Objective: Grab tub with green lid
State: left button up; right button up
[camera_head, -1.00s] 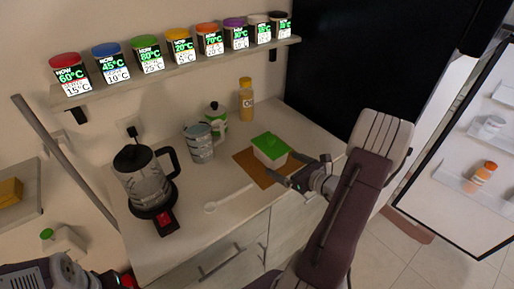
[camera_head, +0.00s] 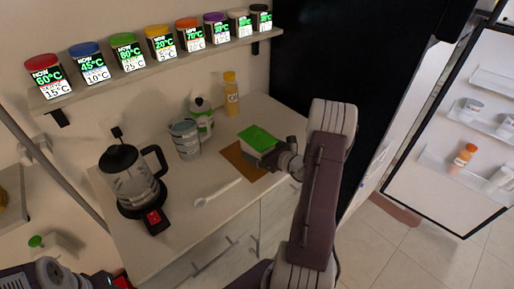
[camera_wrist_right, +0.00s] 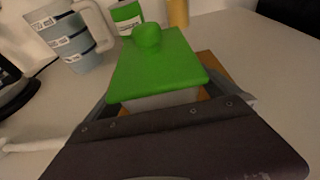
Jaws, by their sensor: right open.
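The tub with the green lid (camera_head: 259,138) sits on a brown mat (camera_head: 233,157) on the counter. In the right wrist view its green lid (camera_wrist_right: 160,68) with a round knob fills the middle, with a strip of white body below it. My right gripper (camera_head: 268,157) is at the tub's near right side. It is open, with fingers reaching along both sides of the tub; contact cannot be told. My left gripper (camera_head: 98,280) shows partly at the bottom left edge, and its jaw state is unclear.
A kettle (camera_head: 131,180), a measuring jug (camera_head: 186,139), a green-labelled container (camera_head: 203,122) and a yellow bottle (camera_head: 231,93) stand on the counter. A white spoon (camera_head: 216,192) lies in front. A shelf of labelled jars is above; an open fridge (camera_head: 450,125) is at right.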

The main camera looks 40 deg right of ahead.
aim_at(260, 139)
jog(key=shift+r, duration=0.1)
jog(key=c, duration=1.9)
jog(key=shift+r, duration=0.5)
jog(key=r, duration=0.3)
jog(key=shift+s+d+r+p, duration=0.1)
jog(key=shift+s+r+p, duration=0.1)
jog(key=shift+p, duration=0.1)
jog(key=s+d+r+p, duration=0.1)
jog(key=s+d+r, duration=0.2)
jog(key=s+r, duration=0.3)
jog(key=v, duration=0.4)
jog(key=shift+s+f, duration=0.3)
jog(key=shift+s, duration=0.15)
